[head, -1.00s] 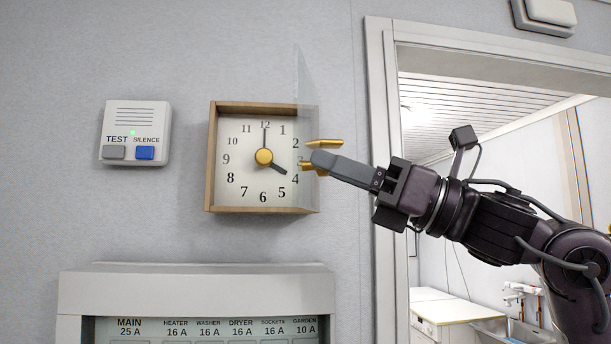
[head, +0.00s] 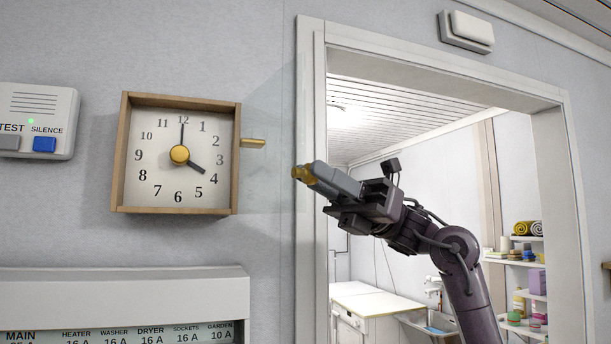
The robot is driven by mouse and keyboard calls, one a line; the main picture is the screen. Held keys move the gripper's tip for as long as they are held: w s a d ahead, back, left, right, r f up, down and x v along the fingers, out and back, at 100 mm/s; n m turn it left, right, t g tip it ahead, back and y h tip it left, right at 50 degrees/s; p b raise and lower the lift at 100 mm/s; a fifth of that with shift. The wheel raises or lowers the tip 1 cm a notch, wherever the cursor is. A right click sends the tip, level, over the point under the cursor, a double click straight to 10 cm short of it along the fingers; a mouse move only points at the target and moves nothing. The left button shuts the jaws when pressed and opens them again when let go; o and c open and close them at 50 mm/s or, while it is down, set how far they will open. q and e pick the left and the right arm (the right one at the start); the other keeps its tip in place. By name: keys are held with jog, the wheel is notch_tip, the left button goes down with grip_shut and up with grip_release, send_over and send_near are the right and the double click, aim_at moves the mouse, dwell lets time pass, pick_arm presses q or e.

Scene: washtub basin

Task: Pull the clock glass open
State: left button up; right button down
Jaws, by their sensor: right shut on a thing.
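The square wooden clock (head: 124,155) hangs on the wall, its white dial bare in front. Its clear glass (head: 272,155) is swung out past the clock's right side and shows only as a faint pane. My right gripper (head: 308,174) is shut on a gold knob (head: 298,173) at the glass's outer edge, to the right of the clock. The fingers partly hide the knob. A separate gold stub (head: 252,143) sticks out from the clock's right side. My left gripper is not in view.
A white doorframe (head: 311,90) stands right behind my right gripper. A test and silence box (head: 40,112) is on the wall at left. A breaker panel (head: 120,290) juts out below the clock. Shelves (head: 528,280) show through the doorway.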

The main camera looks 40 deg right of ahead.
dwell(0.3)
jog(key=c, duration=1.2)
grip_release()
jog(key=shift+a, duration=0.1)
jog(key=b+v, duration=0.2)
jog(key=v, duration=0.6)
jog(key=shift+r, duration=0.1)
jog(key=shift+w, duration=0.1)
